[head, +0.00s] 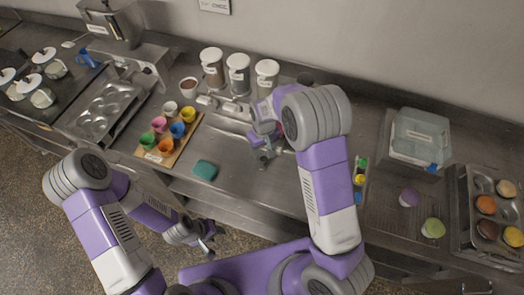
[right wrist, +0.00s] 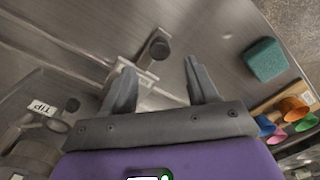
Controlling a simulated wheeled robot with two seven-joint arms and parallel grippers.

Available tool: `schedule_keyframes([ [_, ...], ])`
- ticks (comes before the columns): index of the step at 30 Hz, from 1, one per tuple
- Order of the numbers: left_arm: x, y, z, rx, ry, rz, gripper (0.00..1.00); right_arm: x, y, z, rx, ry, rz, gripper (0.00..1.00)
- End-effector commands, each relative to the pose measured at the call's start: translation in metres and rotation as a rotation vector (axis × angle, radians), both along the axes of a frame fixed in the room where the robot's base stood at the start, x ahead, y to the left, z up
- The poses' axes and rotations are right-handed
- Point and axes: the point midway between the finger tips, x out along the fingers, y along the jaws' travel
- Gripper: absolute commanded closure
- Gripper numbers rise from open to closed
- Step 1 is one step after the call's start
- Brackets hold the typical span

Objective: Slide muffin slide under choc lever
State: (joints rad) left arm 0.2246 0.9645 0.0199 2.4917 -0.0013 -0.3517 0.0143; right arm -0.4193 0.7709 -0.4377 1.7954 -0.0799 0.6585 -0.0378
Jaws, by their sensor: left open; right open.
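My right gripper (head: 266,150) is open and low over the steel counter, below the row of lidded canisters. In the right wrist view its fingers (right wrist: 160,82) stand apart and empty. A dark round-ended handle (right wrist: 155,48) with a white label (right wrist: 146,76) lies just beyond and between the fingertips. I cannot tell whether it is the muffin slide or a lever. Three lidded canisters (head: 238,75) stand at the back above metal fittings (head: 206,101); their labels are unreadable, and my right arm hides part of that area. My left gripper (head: 207,238) is open and empty in front of the counter.
A wooden board (head: 150,157) with several coloured cups and a teal sponge (head: 205,170) lie left of my right gripper. A muffin tin (head: 460,220) and a clear lidded box (head: 418,138) stand at right. A part labelled "Tip" (right wrist: 42,107) shows in the wrist view.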

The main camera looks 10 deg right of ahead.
Motion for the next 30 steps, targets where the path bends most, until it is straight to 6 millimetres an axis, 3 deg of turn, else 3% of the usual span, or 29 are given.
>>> schedule_keyframes([
  [9, 0.0, 0.0, 0.003, 0.0, -0.001, 0.0, 0.57, -0.001, -0.001, -0.05, -0.001, 0.004, -0.002, 0.41],
  [15, 0.001, 0.0, 0.004, 0.0, -0.001, 0.0, 0.57, 0.0, 0.0, -0.062, 0.001, 0.001, 0.0, 0.41],
  [22, 0.001, 0.0, 0.004, 0.0, -0.001, 0.0, 0.57, 0.0, 0.0, -0.063, 0.001, 0.0, -0.001, 0.41],
  [30, 0.001, 0.0, 0.004, 0.0, -0.001, 0.0, 0.57, 0.0, 0.0, -0.063, 0.0, 0.0, -0.001, 0.81],
])
